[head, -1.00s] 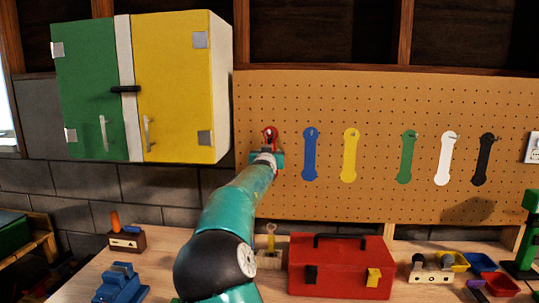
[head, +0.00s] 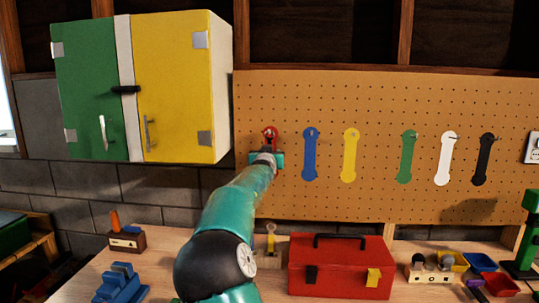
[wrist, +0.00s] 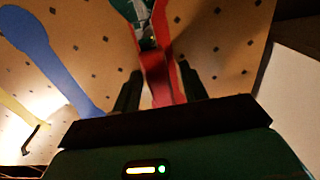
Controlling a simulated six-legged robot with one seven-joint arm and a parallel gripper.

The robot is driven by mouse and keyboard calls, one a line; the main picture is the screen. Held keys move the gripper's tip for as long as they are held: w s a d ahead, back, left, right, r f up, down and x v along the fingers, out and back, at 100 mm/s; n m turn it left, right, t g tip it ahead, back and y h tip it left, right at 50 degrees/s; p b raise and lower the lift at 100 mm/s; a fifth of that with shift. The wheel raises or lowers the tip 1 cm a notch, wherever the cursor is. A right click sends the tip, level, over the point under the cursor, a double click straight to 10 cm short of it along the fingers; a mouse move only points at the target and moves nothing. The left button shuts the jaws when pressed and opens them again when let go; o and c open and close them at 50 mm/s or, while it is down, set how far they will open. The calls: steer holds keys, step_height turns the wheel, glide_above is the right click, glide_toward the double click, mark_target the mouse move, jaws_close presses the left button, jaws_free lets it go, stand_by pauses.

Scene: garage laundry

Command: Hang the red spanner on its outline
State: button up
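My gripper (head: 266,160) is at the left part of the pegboard, just below a red round end on it. In the wrist view its two dark fingers (wrist: 160,90) stand apart, with a red strip between them and some bare board beside the strip. The red spanner (wrist: 160,72) appears as this strip, close against the board. The red outline lies in the same place, and I cannot clearly part the two. In the head view the red end (head: 270,132) shows above my gripper; the rest is hidden behind it. Whether the spanner hangs on a hook cannot be told.
Blue (head: 310,155), yellow (head: 349,155), green (head: 406,157), white (head: 446,158) and black (head: 483,160) outlines run to the right. A green and yellow cabinet (head: 180,90) is close on the left. A red toolbox (head: 340,268) stands on the bench below.

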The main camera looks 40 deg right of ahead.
stand_by(0.3)
steer(key=v, duration=1.3)
steer(key=shift+s+a, duration=0.2)
steer(key=shift+a, duration=0.15)
